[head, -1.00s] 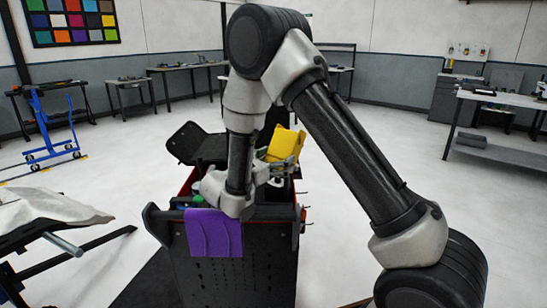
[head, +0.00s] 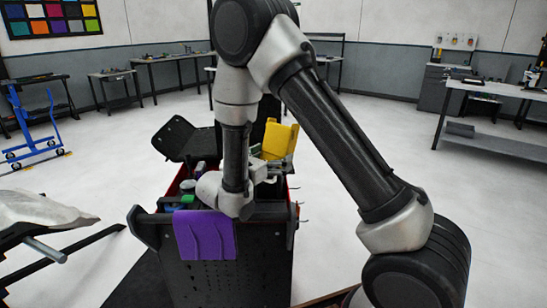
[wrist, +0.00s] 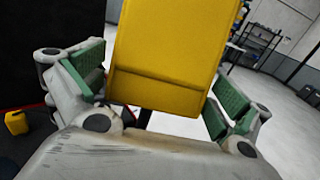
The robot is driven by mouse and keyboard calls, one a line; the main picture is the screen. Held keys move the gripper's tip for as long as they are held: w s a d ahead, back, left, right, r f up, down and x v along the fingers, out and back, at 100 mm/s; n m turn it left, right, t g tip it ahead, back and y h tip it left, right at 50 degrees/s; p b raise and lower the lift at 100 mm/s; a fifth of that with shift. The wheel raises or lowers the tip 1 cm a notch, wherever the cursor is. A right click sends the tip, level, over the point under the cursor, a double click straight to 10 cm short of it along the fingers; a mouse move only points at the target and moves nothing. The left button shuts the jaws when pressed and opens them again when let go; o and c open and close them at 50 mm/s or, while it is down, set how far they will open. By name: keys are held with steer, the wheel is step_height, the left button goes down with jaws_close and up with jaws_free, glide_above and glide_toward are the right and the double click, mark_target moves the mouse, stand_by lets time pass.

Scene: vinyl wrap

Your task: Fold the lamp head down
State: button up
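The yellow lamp head (head: 279,140) stands up above the right side of the tool cart, just right of my arm's wrist in the head view. In the wrist view the yellow lamp head (wrist: 165,50) fills the upper middle, between my gripper's two green-padded fingers. My gripper (wrist: 152,72) is open, with its fingers spread on either side of the lamp head. A narrow gap shows by the right finger; I cannot tell whether the left finger touches. In the head view my gripper (head: 262,170) is partly hidden by my wrist. The lamp's base and hinge are hidden.
The black tool cart (head: 225,260) has a purple cloth (head: 204,236) over its front edge and bottles in its top. A black raised panel (head: 182,139) stands at its back left. A white-covered stand (head: 40,207) is at left. Open floor surrounds the cart.

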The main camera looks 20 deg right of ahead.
steer(key=shift+a, duration=0.1)
steer(key=v, duration=1.2)
